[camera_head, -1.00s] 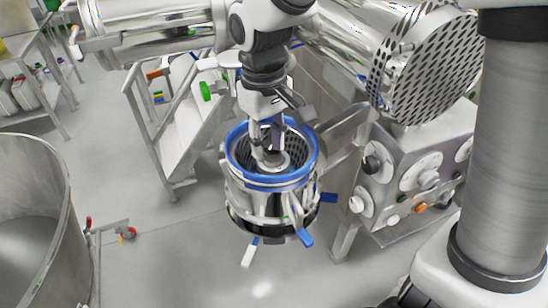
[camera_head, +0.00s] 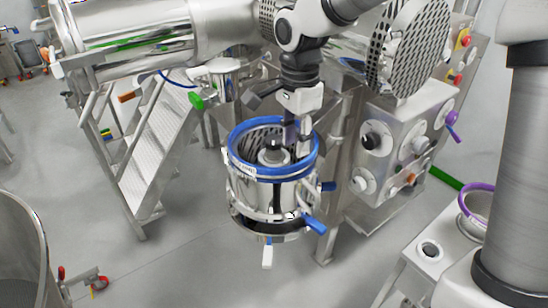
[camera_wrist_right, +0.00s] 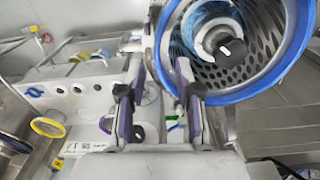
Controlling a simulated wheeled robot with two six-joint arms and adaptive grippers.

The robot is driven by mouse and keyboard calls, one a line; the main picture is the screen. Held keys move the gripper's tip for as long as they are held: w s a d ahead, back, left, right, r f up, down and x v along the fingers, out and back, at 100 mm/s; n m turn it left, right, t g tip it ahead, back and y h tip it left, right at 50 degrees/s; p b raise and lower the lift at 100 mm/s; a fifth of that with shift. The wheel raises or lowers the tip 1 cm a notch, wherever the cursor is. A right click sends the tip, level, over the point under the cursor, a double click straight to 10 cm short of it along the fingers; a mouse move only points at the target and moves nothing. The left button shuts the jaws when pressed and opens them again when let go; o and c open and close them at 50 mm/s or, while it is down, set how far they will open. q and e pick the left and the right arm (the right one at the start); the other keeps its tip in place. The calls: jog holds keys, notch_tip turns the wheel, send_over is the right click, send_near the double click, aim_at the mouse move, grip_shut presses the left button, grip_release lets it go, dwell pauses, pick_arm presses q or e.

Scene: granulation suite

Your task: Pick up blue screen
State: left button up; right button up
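The blue screen shows as a blue-rimmed ring (camera_head: 238,136) with a perforated metal inside, seated in the top of a steel housing (camera_head: 262,196). A white label sits on its front left rim. My right gripper (camera_head: 299,138) points down at the rim's right side. In the right wrist view the blue rim (camera_wrist_right: 245,95) fills the upper right, with a grey hub inside the perforated wall. The right gripper (camera_wrist_right: 160,80) is open there, its fingers apart; the right-hand finger overlaps the rim's edge. I cannot tell whether it touches. My left gripper is not in view.
A control cabinet (camera_head: 385,160) with knobs stands close on the right. Blue handles (camera_head: 315,225) stick out from the housing. Steel steps (camera_head: 160,165) stand to the left, and a large steel vessel (camera_head: 22,245) at the lower left. The floor in front is clear.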

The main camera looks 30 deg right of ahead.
aim_at(295, 163)
notch_tip(295, 163, down, 5)
jog(key=shift+a+f+p, duration=0.1)
jog(key=shift+p, duration=1)
jog(key=shift+f, duration=0.15)
grip_shut()
